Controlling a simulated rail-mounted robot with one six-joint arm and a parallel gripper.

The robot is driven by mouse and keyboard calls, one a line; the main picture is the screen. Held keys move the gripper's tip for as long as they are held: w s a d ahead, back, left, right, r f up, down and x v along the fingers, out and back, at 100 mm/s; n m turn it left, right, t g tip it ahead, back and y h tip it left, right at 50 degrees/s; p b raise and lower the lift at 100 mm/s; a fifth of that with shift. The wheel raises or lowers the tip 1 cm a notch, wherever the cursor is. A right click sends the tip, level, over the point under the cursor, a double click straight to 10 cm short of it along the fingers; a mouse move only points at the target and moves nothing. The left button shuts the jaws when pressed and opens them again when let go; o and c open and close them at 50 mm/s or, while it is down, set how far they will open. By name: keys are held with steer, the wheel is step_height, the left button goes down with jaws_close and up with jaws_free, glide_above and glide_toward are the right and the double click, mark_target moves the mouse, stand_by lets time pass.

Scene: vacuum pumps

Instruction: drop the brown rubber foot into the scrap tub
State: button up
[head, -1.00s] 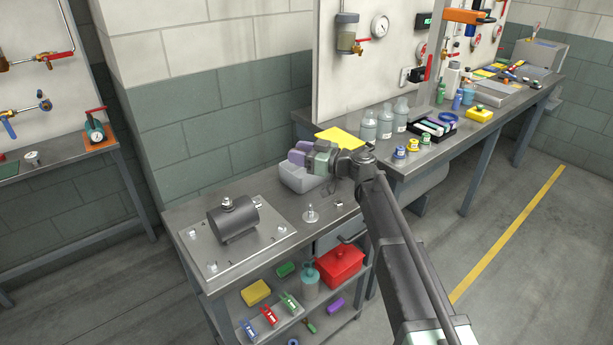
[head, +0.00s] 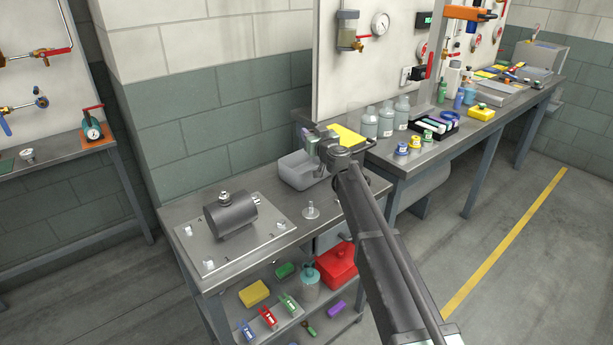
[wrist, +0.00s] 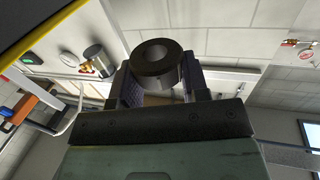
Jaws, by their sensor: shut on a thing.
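The brown rubber foot (wrist: 160,74) is a short dark ring-shaped cylinder with a round hole, seen in the wrist view. My gripper (wrist: 158,86) is shut on it, with one finger on each side. In the head view my gripper (head: 308,140) is above the far right part of the open grey scrap tub (head: 297,176). The tub stands near the back of the bench. The foot cannot be made out in the head view. The visible part of the tub's inside looks empty; my gripper and wrist hide its right end.
A dark motor-like cylinder (head: 231,219) sits on a metal plate (head: 262,242) at the bench's left. A small metal fitting (head: 311,211) stands in front of the tub. A yellow sheet (head: 347,137), clear bottles (head: 386,122) and a back panel (head: 375,75) are to the right.

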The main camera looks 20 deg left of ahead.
step_height(320, 180, down, 3)
steer(key=shift+f+b, duration=0.1)
steer(key=shift+b, duration=0.85)
steer(key=o, duration=1)
steer(key=v, duration=1.1)
steer(key=shift+w, duration=0.1)
